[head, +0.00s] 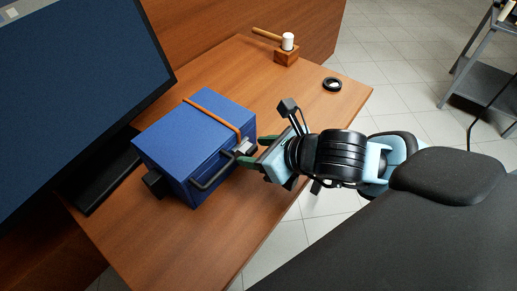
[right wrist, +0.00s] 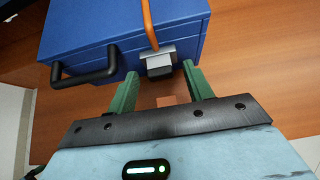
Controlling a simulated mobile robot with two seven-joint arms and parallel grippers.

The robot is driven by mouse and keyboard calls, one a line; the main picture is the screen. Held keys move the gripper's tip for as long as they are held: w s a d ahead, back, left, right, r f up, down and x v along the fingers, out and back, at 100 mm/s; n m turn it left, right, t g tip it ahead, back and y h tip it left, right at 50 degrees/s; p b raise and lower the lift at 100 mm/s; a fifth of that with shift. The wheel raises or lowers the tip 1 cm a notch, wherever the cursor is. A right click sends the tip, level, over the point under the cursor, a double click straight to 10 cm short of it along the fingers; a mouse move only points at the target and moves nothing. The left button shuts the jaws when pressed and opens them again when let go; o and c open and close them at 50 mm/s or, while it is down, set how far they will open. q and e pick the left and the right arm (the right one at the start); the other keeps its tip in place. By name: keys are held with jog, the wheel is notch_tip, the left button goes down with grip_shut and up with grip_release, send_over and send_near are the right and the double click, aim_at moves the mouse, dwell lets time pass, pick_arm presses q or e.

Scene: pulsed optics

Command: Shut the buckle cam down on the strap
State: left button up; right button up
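A blue case (head: 190,140) lies on the wooden table with an orange strap (head: 212,117) over its lid. The strap runs to a grey metal buckle (head: 244,147) on the case's front edge. In the right wrist view the strap (right wrist: 149,22) enters the buckle (right wrist: 151,53), and a dark-ended cam (right wrist: 159,71) juts out toward me; its exact angle is hard to tell. My right gripper (head: 253,151) is open at the case front. Its green fingers (right wrist: 160,78) stand apart on either side of the cam, with nothing held. My left gripper is not in view.
A black handle (head: 212,173) projects from the case front, left of the buckle. A large monitor (head: 70,85) stands at left. Table between is clear.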

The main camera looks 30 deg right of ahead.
aim_at(254, 151)
jog(key=shift+p+v, duration=0.8)
jog(key=shift+v, duration=0.4)
jog(key=shift+s+d+r+p, duration=0.1)
jog(key=shift+s+r+p, duration=0.2)
jog(key=shift+p, duration=0.1)
jog(key=shift+s+d+r+p, duration=0.1)
jog(key=shift+s+r+p, duration=0.4)
jog(key=shift+p, duration=0.6)
jog(key=shift+p+v, duration=0.8)
jog(key=shift+p, duration=0.35)
jog(key=shift+s+d+r+p, duration=0.25)
jog(key=shift+s+p, duration=0.1)
jog(key=shift+p, duration=0.2)
jog(key=shift+s+d+r+p, duration=0.1)
jog(key=shift+s+p, duration=0.15)
jog(key=shift+p, duration=0.05)
